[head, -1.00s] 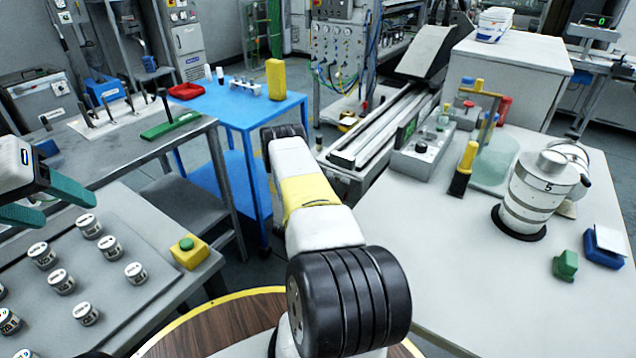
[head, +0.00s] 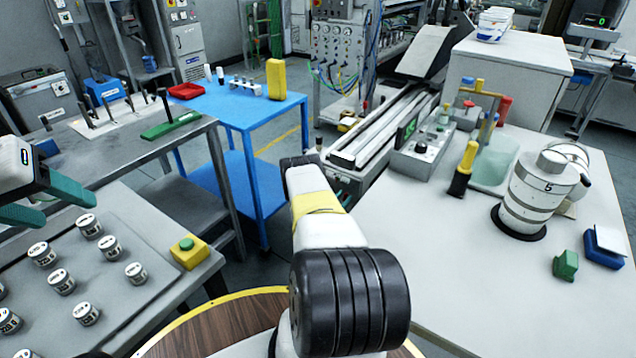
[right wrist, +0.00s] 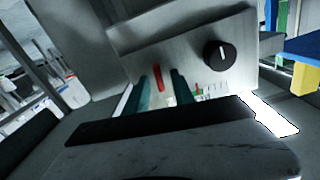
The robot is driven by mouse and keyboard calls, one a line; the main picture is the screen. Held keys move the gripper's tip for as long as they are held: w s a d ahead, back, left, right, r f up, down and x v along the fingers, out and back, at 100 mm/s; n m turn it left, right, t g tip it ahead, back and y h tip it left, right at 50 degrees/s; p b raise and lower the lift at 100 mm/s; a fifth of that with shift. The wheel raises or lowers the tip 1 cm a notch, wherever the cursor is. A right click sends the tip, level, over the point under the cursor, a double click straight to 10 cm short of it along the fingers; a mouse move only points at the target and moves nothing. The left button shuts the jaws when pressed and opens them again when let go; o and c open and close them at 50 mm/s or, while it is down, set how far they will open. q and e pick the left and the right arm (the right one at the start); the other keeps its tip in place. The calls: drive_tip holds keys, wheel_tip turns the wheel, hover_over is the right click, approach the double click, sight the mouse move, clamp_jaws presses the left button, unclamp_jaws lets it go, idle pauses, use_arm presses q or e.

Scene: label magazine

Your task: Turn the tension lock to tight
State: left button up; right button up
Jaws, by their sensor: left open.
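In the right wrist view a grey metal panel (right wrist: 185,48) carries a short red lever (right wrist: 158,77) and a round black knob (right wrist: 219,54) with a white pointer line. No readable label shows which of them is the tension lock. My right gripper (right wrist: 162,90) is open, its teal fingers pointing at the panel with the red lever between them in the picture. I cannot tell whether they touch it. In the head view my right arm hides most of that spot. My left gripper (head: 45,202) is open and empty at the left edge, above the grey bench.
Several small labelled jars (head: 62,281) and a yellow box with a green button (head: 189,252) stand on the left bench. A blue table (head: 235,108) stands behind. The right table (head: 440,270) holds a control box (head: 425,150) and a striped canister (head: 535,200); its front is clear.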

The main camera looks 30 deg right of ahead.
clamp_jaws()
idle(0.4)
drive_tip(key=m, duration=0.4)
drive_tip(key=shift+s, duration=0.1)
drive_tip(key=m, duration=0.3)
drive_tip(key=shift+d+f+m, duration=0.1)
drive_tip(key=shift+m, duration=0.2)
drive_tip(key=m, duration=0.3)
drive_tip(key=shift+s+f+m, duration=0.1)
drive_tip(key=shift+m, duration=2.1)
drive_tip(key=shift+f, duration=0.1)
